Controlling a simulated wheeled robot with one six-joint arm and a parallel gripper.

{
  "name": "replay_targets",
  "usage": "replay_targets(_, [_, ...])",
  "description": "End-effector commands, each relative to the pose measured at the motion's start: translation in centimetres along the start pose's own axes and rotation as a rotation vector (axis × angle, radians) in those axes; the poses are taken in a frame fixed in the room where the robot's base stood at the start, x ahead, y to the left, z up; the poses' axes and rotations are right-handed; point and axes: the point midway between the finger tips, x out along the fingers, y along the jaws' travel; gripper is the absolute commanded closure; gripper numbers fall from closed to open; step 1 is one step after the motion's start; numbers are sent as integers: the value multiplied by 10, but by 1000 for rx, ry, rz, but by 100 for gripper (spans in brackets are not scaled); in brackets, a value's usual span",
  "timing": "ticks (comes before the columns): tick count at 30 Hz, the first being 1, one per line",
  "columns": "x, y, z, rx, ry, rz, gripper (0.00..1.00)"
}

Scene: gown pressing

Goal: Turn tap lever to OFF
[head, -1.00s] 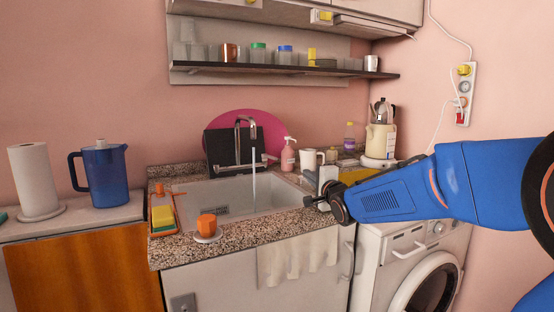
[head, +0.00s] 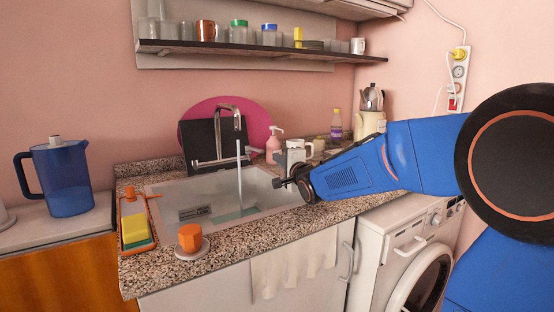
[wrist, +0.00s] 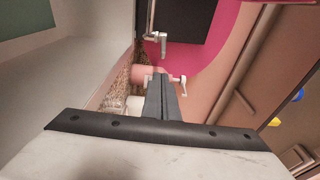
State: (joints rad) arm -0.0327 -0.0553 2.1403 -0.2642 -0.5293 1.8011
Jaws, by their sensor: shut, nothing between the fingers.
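The chrome tap (head: 217,161) stands at the back of the sink, in front of a black board. Its spout arches up, and a stream of water (head: 239,170) runs down into the basin. A chrome piece of the tap (wrist: 156,38) shows at the top of the wrist view; which part is the lever is hard to tell. My gripper (head: 278,183) is over the right part of the sink, right of the tap and apart from it. Its fingers (wrist: 160,84) are together and empty, pointing toward the tap side.
The white sink basin (head: 165,196) has a speckled counter rim. A pink soap bottle (head: 273,148) and a white mug (head: 298,150) stand behind my gripper. A sponge holder (head: 134,222) and an orange-topped item (head: 190,238) are at the left and front. A shelf (head: 260,51) hangs above.

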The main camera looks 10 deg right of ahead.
Motion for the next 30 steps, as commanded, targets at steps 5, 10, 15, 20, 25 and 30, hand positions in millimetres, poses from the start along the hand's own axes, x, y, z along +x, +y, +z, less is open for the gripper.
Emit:
replay_targets(5, [30, 1, 1, -1, -1, 2, 100])
replay_targets(10, [56, 1, 0, -1, -1, 1, 100])
replay_targets(15, [72, 0, 0, -1, 0, 0, 100])
replay_targets(20, [78, 0, 0, -1, 0, 0, 100])
replay_targets(25, [79, 0, 0, -1, 0, -1, 100])
replay_targets(30, [79, 0, 0, -1, 0, 0, 100])
